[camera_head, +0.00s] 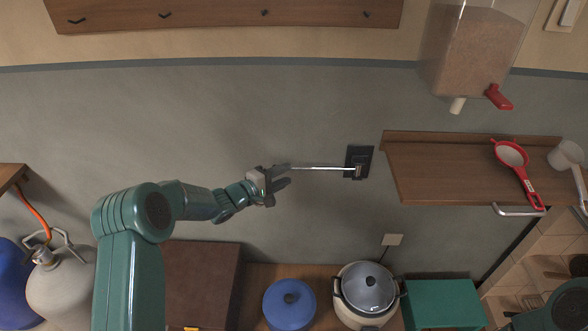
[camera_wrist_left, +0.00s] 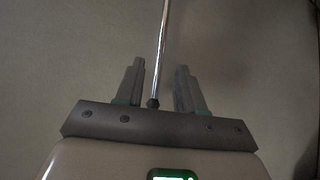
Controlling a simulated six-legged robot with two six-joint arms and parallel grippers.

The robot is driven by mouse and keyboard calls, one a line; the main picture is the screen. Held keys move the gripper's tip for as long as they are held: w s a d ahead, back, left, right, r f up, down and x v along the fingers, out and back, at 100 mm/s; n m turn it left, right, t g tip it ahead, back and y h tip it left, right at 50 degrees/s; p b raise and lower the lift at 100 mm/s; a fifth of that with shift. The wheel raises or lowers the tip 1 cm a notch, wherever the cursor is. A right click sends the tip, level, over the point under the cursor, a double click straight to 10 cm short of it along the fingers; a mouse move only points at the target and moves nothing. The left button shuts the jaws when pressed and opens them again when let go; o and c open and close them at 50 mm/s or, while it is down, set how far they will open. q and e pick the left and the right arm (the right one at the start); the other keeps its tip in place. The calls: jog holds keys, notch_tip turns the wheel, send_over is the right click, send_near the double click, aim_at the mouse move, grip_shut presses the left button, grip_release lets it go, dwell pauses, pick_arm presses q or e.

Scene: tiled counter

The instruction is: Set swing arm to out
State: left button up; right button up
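The swing arm (camera_head: 322,168) is a thin chrome rod on a black wall plate (camera_head: 357,162). In the head view it reaches left from the plate to my left gripper (camera_head: 279,184). In the left wrist view the rod (camera_wrist_left: 163,45) comes down from the top edge, and its dark tip lies between the two grey fingers of my left gripper (camera_wrist_left: 158,85). The fingers are apart with a gap on both sides of the rod. I cannot tell how deep the rod sits between them. My right gripper is not shown.
A wooden shelf (camera_head: 430,173) with a red strainer (camera_head: 512,157) juts out right of the plate. A dispenser (camera_head: 480,50) hangs above it. Below stand a blue pot (camera_head: 289,303), a cooker (camera_head: 366,290) and a green box (camera_head: 443,303). The wall around the gripper is clear.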

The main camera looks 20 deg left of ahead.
aim_at(318, 168)
pick_arm(q)
jog(key=x, duration=0.4)
jog(key=shift+w+d, duration=0.15)
jog(key=shift+w, duration=0.25)
grip_shut()
jog(key=shift+s, duration=0.15)
